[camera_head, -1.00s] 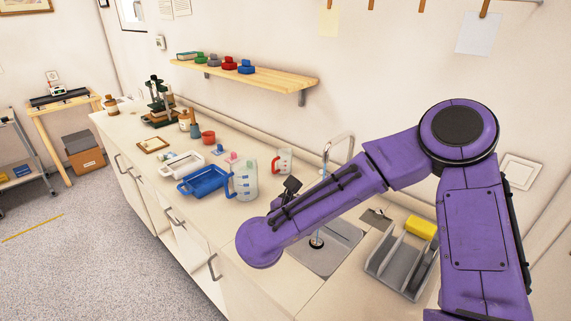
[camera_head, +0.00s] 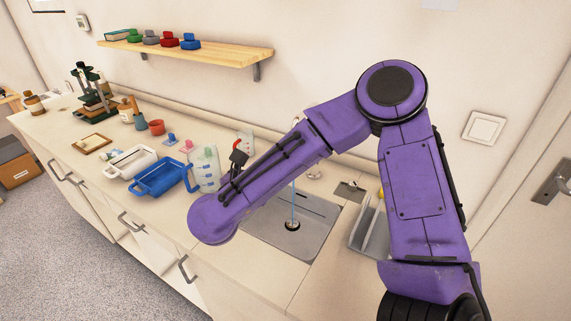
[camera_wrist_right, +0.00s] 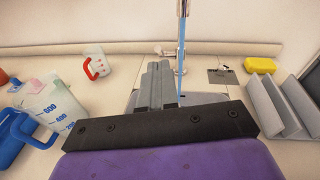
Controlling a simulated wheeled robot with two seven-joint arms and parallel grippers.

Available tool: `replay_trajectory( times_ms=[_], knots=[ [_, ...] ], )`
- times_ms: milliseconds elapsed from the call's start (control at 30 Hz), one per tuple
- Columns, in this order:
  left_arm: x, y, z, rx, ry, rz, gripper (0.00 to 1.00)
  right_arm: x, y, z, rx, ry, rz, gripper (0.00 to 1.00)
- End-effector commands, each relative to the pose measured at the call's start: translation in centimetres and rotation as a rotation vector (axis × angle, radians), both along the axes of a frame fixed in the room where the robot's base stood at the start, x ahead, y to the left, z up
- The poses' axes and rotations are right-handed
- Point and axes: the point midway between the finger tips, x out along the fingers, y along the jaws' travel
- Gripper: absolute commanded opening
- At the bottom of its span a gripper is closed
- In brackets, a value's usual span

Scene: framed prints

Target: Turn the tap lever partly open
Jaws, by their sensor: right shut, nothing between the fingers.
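The tap (camera_wrist_right: 180,66) stands behind the sink in the right wrist view, with a small pale lever-like piece (camera_wrist_right: 158,50) to its left. A thin blue water stream (camera_wrist_right: 182,35) runs down there, and also into the grey sink (camera_head: 262,232) in the head view. My purple right arm hides most of the tap in the head view. My right gripper (camera_wrist_right: 159,84) is shut and empty, its fingers pointing toward the tap base, apparently short of it. The gap to the lever is hard to judge. My left gripper is out of view.
A clear measuring jug (camera_head: 205,168), a blue tray (camera_head: 158,178) and a red-handled cup (camera_wrist_right: 95,64) stand left of the sink. A grey rack (camera_head: 366,226) and yellow sponge (camera_wrist_right: 260,65) are on the right. A wooden shelf (camera_head: 195,52) hangs above.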

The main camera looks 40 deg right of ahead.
Motion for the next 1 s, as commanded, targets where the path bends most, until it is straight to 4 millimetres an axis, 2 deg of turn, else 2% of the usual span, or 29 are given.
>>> replay_trajectory(
  times_ms=[400, 533, 667, 767, 1000],
  knots=[
    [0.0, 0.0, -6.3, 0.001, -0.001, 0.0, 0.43, -0.1, -0.2, -6.3, -0.001, 0.0, -0.004, 0.0],
    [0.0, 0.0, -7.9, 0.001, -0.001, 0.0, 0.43, -0.1, -0.2, -7.8, -0.001, 0.0, -0.004, 0.0],
    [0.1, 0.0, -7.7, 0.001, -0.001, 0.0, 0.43, 0.1, -0.7, -7.9, 0.001, 0.001, -0.006, 0.0],
    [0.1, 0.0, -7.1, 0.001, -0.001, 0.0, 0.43, 0.6, -1.9, -7.8, 0.002, 0.002, -0.008, 0.0],
    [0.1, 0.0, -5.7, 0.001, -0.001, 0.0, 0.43, 2.6, -6.7, -8.5, 0.003, 0.002, -0.011, 0.0]
  ],
)
